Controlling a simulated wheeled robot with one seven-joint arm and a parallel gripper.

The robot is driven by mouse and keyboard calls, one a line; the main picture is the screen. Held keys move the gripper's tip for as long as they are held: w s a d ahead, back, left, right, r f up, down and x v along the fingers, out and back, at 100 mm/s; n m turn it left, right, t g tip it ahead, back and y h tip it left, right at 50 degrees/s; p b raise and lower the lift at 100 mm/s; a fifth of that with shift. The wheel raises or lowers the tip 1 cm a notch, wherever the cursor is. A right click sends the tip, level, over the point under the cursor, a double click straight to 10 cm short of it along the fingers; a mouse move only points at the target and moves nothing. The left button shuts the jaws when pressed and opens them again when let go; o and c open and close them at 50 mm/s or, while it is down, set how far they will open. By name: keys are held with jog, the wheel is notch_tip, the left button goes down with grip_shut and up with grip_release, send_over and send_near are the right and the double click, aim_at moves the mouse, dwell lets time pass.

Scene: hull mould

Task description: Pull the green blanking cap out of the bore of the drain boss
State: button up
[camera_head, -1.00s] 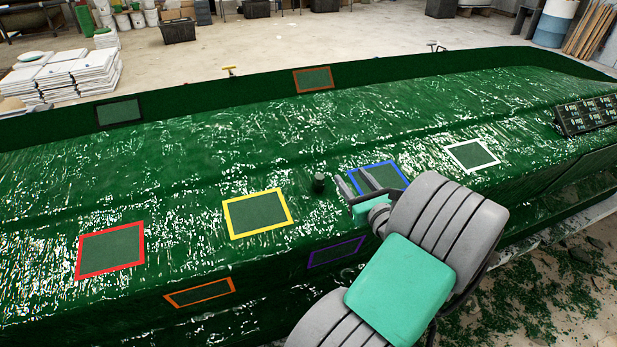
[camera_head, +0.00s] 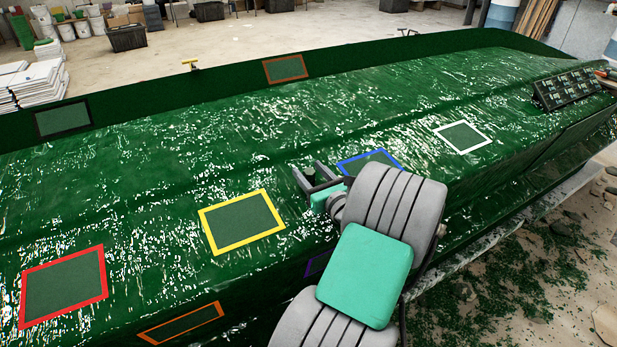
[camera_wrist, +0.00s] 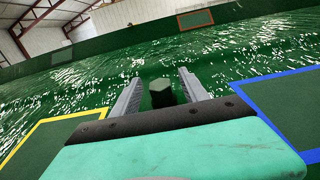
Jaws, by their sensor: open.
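The green blanking cap (camera_wrist: 160,87) shows in the wrist view as a dark green upright piece with a flat, many-sided top. It stands between the two fingers of my gripper (camera_wrist: 160,78), with a visible gap on each side. The fingers are open and point away over the hull mould. In the head view my gripper (camera_head: 307,167) is at the same dark upright piece, which shows only partly between the fingers. The drain boss and its bore cannot be told apart from the cap; the lower part is hidden behind the gripper body.
The green hull mould (camera_head: 200,140) is glossy. A yellow-framed patch (camera_head: 242,221) lies left of my gripper, a blue-framed patch (camera_head: 370,160) to its right, partly behind my arm. A white-framed patch (camera_head: 461,137) and a dark panel (camera_head: 567,90) lie farther right. The surface beyond the gripper is clear.

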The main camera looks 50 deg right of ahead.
aim_at(306, 169)
jog(key=x, duration=0.3)
jog(key=shift+w+f, duration=0.1)
jog(key=shift+w, duration=0.3)
jog(key=shift+s+d, duration=0.1)
grip_shut()
